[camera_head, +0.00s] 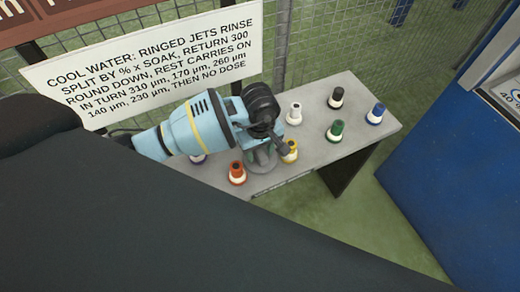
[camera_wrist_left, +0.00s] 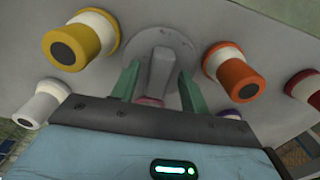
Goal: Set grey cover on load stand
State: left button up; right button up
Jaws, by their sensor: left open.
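A grey round piece with an upright grey grip, which looks like the grey cover (camera_head: 262,162), sits on the grey table top. In the left wrist view the same grey disc (camera_wrist_left: 181,43) lies ahead, its grip between my two green fingers. My left gripper (camera_head: 262,148) is over it, and in the left wrist view its fingers (camera_wrist_left: 160,70) are apart on either side of the grip, with gaps visible. Whether the piece rests on a separate load stand is hidden; I cannot pick out the load stand. My right gripper is not in view.
Close by stand a yellow-topped knob (camera_head: 289,151) and an orange one (camera_head: 237,173). White (camera_head: 294,114), black (camera_head: 336,98), green (camera_head: 335,131) and blue (camera_head: 376,114) knobs stand on the table (camera_head: 365,92). A sign (camera_head: 150,60) and mesh fence are behind; a blue cabinet (camera_head: 440,170) is at right.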

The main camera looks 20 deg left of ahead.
aim_at(260, 153)
pick_arm(q)
notch_tip(260, 153, up, 12)
jog(key=shift+o, duration=0.4)
jog(key=shift+r, duration=0.1)
